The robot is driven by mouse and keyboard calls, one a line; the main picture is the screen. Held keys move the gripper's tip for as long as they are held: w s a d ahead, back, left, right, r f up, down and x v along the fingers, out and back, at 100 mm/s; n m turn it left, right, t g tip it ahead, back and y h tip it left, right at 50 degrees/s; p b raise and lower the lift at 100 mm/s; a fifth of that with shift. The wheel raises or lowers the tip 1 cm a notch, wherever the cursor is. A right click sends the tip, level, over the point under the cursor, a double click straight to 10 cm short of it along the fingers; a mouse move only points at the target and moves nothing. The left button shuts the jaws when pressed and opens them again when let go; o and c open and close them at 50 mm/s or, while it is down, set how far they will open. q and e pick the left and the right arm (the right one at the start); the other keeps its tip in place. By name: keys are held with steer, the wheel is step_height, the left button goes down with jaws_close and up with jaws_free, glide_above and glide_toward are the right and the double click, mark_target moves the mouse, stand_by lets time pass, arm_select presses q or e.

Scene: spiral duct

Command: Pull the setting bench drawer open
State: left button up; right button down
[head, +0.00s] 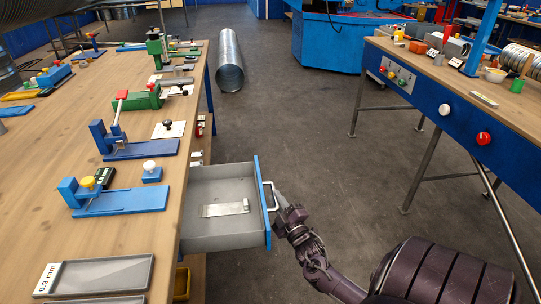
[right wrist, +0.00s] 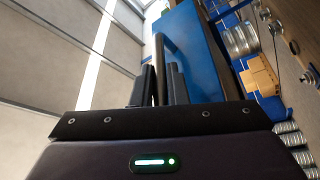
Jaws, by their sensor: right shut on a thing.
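The setting bench drawer (head: 221,230) stands out from the side of the wooden bench (head: 125,200) on the left. It has grey walls, a blue front (head: 262,200) and a pale bar handle (head: 272,195). A flat metal piece (head: 224,208) lies inside it. My right gripper (head: 278,203) is at the handle, on the outer side of the blue front, and is shut on the handle. In the right wrist view the gripper's dark fingers (right wrist: 160,85) are close together around the handle bar (right wrist: 161,60), beside the blue front (right wrist: 195,60). My left gripper is not in view.
Blue clamp fixtures (head: 120,200) and grey trays (head: 100,275) sit on the bench top. A spiral duct (head: 229,62) lies on the floor beyond the drawer. A second blue-fronted bench (head: 440,105) stands at the right.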

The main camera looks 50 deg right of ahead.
steer(key=c, duration=1.4)
jaws_free()
steer(key=shift+c, duration=0.2)
steer(key=shift+s, duration=0.1)
steer(key=v, duration=0.7)
steer(key=shift+s, duration=0.35)
steer(key=shift+a+f, duration=0.1)
steer(key=shift+f, duration=0.1)
